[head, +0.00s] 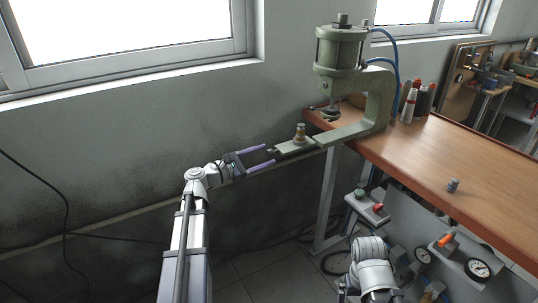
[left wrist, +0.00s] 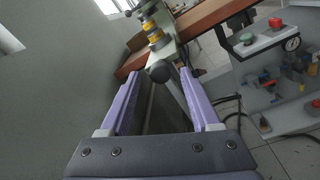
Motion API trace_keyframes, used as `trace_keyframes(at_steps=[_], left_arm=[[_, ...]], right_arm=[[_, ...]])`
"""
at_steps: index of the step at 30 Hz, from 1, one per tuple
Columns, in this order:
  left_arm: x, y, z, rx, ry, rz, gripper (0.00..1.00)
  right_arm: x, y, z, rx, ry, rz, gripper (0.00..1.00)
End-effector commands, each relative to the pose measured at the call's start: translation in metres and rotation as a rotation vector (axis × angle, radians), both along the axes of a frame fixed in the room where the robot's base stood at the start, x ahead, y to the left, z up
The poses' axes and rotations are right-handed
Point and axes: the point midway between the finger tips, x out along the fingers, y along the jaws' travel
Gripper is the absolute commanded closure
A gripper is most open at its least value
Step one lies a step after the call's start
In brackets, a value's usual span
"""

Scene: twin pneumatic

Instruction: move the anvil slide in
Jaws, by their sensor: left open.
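A green pneumatic press (head: 345,70) stands at the left end of the wooden bench. Its flat green anvil slide (head: 322,137) sticks out to the left past the bench edge, with a brass-coloured part (head: 299,132) standing upright on it. The slide's outer end has a dark round knob (left wrist: 160,71). My left gripper (head: 262,157) is open at that end. In the left wrist view its two purple fingers lie on either side of the knob, apart from it as far as I can see. Part of my right arm shows at the bottom right of the head view; its gripper is not visible.
The wooden bench (head: 440,165) carries dark and red-topped bottles (head: 410,105) behind the press and a small grey part (head: 453,185). A control box with green and red buttons (head: 368,205) is below the bench edge, near gauges (head: 478,268). The wall runs close behind my left arm.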

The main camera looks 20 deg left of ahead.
Motion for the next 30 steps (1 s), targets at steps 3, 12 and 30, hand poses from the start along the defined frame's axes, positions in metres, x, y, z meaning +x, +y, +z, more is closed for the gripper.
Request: trace_keyframes(at_steps=[3,12,30], left_arm=[[0.013,-0.008,0.0,0.001,-0.001,-0.002,0.37],[0.021,-0.015,0.0,0.001,0.0,-0.001,0.37],[0.021,-0.014,0.0,0.001,-0.001,0.0,0.86]], right_arm=[[0.0,0.0,0.0,0.0,0.0,0.0,0.0],[0.0,0.0,0.0,0.0,0.0,0.0,0.0],[0.0,0.0,0.0,0.0,0.0,0.0,0.0]])
